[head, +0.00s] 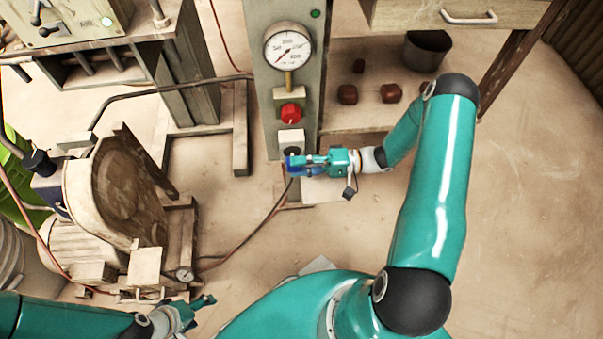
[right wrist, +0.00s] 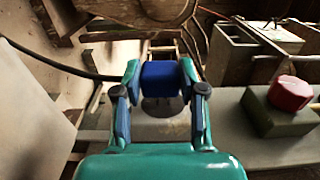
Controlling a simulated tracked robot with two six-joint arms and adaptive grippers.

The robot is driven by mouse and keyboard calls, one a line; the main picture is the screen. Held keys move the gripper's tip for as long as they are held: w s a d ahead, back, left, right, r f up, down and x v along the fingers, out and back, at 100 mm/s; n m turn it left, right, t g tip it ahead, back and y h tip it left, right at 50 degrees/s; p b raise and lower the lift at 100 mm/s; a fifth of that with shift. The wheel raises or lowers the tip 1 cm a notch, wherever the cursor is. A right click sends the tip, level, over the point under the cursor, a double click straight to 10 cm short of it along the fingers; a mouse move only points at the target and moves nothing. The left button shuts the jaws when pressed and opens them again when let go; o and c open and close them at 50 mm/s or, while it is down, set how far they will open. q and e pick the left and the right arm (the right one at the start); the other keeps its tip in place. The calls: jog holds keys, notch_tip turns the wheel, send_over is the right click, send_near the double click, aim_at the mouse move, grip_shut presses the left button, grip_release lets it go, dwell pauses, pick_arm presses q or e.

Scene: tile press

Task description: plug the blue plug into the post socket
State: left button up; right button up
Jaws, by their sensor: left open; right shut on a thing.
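The blue plug (right wrist: 161,82) is between the two fingers of my right gripper (right wrist: 160,85), which is shut on it. In the head view the right gripper (head: 297,164) is at the front of the post (head: 277,97), with the blue plug (head: 292,162) at its tip. The dark round post socket (head: 291,151) is right at the plug, under a white block. In the right wrist view the socket (right wrist: 161,107) shows partly behind the plug. I cannot tell whether the plug is seated. My left gripper (head: 203,303) is open and empty at the lower left.
A red button (head: 290,112) and a pressure gauge (head: 289,47) are on the post above the socket. A dark cable (head: 258,228) runs down left from the plug. A machine with a round wheel (head: 130,185) stands left. The floor at right is clear.

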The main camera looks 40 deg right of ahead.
jog(key=shift+w+d, duration=0.25)
jog(key=shift+w, duration=0.2)
jog(key=shift+w+d+r, duration=0.1)
jog(key=shift+d, duration=0.05)
dwell(0.3)
jog(key=shift+b, duration=0.4)
dwell(0.4)
jog(key=shift+w+d, duration=0.25)
jog(key=shift+w, duration=0.1)
dwell(0.6)
jog(key=o, duration=1.2)
jog(key=shift+d, duration=0.1)
